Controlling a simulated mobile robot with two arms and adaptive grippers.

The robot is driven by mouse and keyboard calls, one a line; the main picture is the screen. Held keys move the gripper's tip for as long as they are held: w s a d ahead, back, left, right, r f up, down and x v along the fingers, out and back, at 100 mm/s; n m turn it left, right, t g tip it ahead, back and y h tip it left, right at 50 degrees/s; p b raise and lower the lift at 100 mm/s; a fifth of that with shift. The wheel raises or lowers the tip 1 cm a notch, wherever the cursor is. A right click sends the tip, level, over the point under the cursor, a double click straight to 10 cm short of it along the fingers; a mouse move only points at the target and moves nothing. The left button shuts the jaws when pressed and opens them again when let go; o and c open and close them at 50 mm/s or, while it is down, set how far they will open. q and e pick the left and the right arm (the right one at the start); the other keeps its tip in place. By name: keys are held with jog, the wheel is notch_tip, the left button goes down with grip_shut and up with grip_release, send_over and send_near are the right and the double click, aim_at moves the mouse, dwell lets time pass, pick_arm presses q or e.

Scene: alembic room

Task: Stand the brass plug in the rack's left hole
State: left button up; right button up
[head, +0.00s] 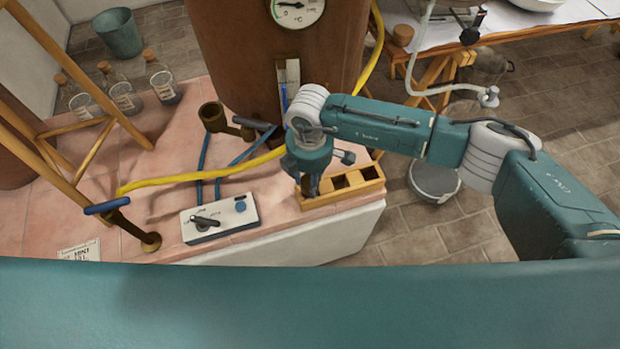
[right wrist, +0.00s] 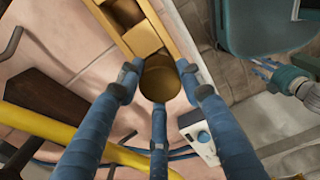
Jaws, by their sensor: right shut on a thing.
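The brass plug (right wrist: 160,80) shows between the blue fingers of my right gripper (right wrist: 163,88) in the right wrist view. My right gripper (head: 308,190) is shut on it and points down over the left end of the wooden rack (head: 347,195) in the head view. The rack also shows in the right wrist view (right wrist: 177,32), beside and partly behind the plug. Its other openings look empty. The gripper and plug cover the left hole, so I cannot tell whether the plug is in it. My left gripper (right wrist: 267,70) shows small at the right wrist view's edge; its jaw state is unclear.
A white control box (head: 220,218) with a black lever lies left of the rack. A yellow hose (head: 200,182) and blue tubes run behind it. The large brown vessel (head: 275,60) stands behind the gripper. The counter's front edge is close to the rack.

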pick_arm(q)
jog(key=shift+f, duration=0.2)
pick_arm(e)
jog(key=shift+f, duration=0.3)
dwell(0.5)
pick_arm(q)
jog(key=shift+s+d, duration=0.1)
jog(key=shift+s, duration=0.1)
pick_arm(e)
jog(key=shift+f, duration=0.1)
pick_arm(q)
jog(key=shift+s+d+f+b, duration=0.1)
jog(key=shift+s+f+b, duration=0.15)
jog(key=shift+s+b, duration=0.15)
pick_arm(e)
jog(key=shift+f, duration=0.2)
pick_arm(q)
jog(key=shift+f, duration=0.2)
pick_arm(e)
jog(key=shift+f, duration=0.45)
dwell(0.8)
pick_arm(q)
jog(key=shift+r, duration=0.15)
pick_arm(e)
jog(key=shift+r, duration=0.1)
dwell(0.6)
jog(key=o, duration=1.3)
jog(key=shift+o, duration=0.2)
